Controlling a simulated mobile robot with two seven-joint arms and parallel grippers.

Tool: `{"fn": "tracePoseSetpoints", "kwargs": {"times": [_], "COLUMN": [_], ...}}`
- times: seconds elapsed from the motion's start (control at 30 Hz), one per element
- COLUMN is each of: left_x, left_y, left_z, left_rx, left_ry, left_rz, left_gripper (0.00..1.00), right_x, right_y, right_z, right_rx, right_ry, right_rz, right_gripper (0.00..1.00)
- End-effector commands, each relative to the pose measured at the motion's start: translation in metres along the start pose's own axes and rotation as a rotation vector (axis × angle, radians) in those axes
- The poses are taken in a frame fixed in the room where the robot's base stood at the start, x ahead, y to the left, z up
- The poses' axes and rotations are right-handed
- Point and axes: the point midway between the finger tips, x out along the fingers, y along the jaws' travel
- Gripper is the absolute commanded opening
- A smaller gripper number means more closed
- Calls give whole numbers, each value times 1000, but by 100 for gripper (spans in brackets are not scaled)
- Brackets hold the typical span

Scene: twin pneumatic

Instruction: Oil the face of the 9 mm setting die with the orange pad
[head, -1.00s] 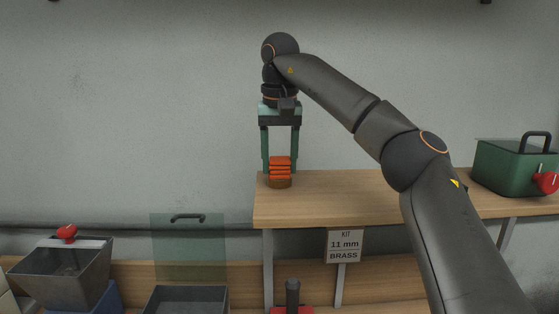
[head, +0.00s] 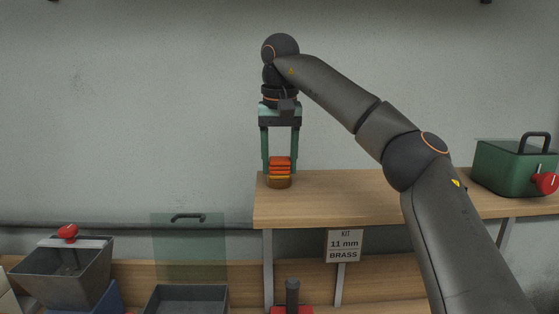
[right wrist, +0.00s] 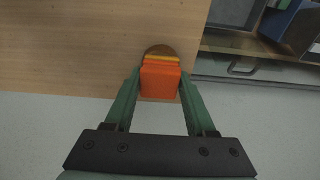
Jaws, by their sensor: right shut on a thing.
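My right gripper (head: 280,165) is shut on the orange pad (head: 280,162), a ribbed orange block with a yellow layer under it. It points straight down over the left end of the wooden shelf. Directly under the pad is a small round brown holder (head: 279,184) on the shelf. In the right wrist view the pad (right wrist: 160,80) sits between the fingertips, with the yellow strip and the brown round rim beyond it. I cannot tell whether pad and holder touch. I cannot make out the 9 mm setting die. My left gripper is not in view.
The shelf (head: 400,185) carries a sign (head: 344,245) reading "KIT 11 mm BRASS" and a green box (head: 512,168) with a red knob at right. Below left are a grey hopper (head: 62,275), a translucent green panel (head: 188,245) and a grey tray (head: 185,300). A dark post (head: 292,292) rises at the bottom.

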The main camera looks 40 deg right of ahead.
Motion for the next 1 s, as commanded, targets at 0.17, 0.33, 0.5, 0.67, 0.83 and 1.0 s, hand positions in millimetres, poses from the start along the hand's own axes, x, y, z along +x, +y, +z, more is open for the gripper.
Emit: {"fn": "tracePoseSetpoints", "kwargs": {"times": [0.17,0.33,0.5,0.67,0.83,1.0], "left_x": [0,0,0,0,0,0], "left_y": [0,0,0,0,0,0], "left_z": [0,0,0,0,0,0], "left_rx": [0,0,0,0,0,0], "left_ry": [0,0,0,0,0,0], "left_rz": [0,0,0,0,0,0], "left_gripper": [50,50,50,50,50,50], "right_x": [2,1,-13,-26,-40,-52], "right_y": [0,0,-1,0,-1,-1], "right_z": [1,0,-2,-4,-6,-8], "right_rx": [-1,-1,0,1,0,0], "right_ry": [-6,-6,-4,-3,-2,-6], "right_rz": [4,5,2,3,2,5], "right_gripper": [11,11,11,11,11,11]}}
